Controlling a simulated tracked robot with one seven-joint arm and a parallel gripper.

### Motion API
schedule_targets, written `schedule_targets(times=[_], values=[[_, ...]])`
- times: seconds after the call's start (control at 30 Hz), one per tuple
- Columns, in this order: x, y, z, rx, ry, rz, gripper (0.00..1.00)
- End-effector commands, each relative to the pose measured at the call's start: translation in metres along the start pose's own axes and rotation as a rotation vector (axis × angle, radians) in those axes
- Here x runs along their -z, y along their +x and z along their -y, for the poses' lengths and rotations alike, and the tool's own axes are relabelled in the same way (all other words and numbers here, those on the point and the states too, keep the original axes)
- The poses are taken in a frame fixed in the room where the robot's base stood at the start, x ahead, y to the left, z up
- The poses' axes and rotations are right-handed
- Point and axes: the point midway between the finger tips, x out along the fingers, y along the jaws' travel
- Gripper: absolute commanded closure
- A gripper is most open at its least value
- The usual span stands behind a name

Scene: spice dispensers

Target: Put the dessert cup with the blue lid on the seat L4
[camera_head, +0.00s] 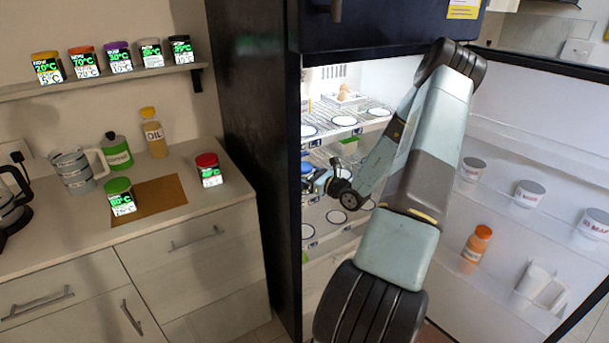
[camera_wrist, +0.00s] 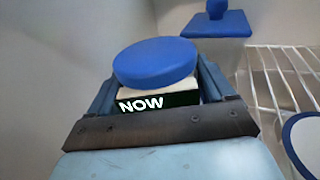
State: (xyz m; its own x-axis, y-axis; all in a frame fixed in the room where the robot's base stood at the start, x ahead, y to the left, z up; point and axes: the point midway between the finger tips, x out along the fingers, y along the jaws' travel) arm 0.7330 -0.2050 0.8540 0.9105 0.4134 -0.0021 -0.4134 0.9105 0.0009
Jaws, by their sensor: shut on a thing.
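The cup with the blue lid (camera_wrist: 155,62) sits between my fingers in the wrist view. A dark label reading "NOW" shows under its lid, and the lower part is hidden by my gripper. My gripper (camera_head: 322,182) is shut on it, inside the open fridge at the middle shelf level in the head view. White round seats with dark rims lie on the upper shelf (camera_head: 343,121) and the lower shelf (camera_head: 337,217). Their tags are too small to read, so I cannot tell which is L4. A seat edge (camera_wrist: 304,140) shows at right in the wrist view.
A blue square piece with a knob (camera_wrist: 217,22) lies beyond the cup. A wire shelf (camera_wrist: 275,75) is to its right. The fridge's dark side wall (camera_head: 250,150) is left of my gripper. The open door (camera_head: 530,150) holds jars and an orange bottle (camera_head: 476,245).

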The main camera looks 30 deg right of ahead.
Motion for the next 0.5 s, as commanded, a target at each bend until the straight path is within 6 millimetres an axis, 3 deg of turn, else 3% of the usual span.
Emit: schedule_targets(times=[0.2,0.5], values=[[0.0006,-0.0001,0.0001,0.000,0.000,0.000,0.01],[-0.0007,-0.0016,0.0004,0.001,0.000,0.000,0.00]])
